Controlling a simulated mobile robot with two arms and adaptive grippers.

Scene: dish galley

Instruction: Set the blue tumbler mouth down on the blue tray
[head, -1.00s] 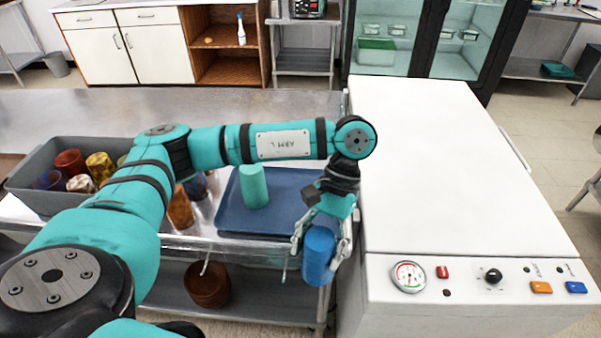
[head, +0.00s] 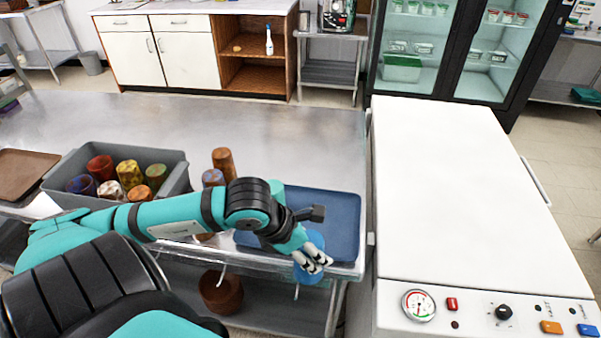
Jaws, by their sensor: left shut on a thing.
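My left gripper (head: 316,264) is shut on the blue tumbler (head: 309,276), with its fingers across the near side of it. The tumbler is at the front edge of the blue tray (head: 343,212), and its lower part overlaps the counter's front edge in the picture. The fingers and wrist hide much of it, so I cannot tell which way its mouth faces or whether it touches the tray. My right gripper is not in view.
A grey bin (head: 178,177) with several coloured tumblers stands left. A brown tumbler (head: 223,161) and a patterned one (head: 212,178) stand between bin and tray. A white machine (head: 450,190) borders the tray's right side. The tray's right part is bare.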

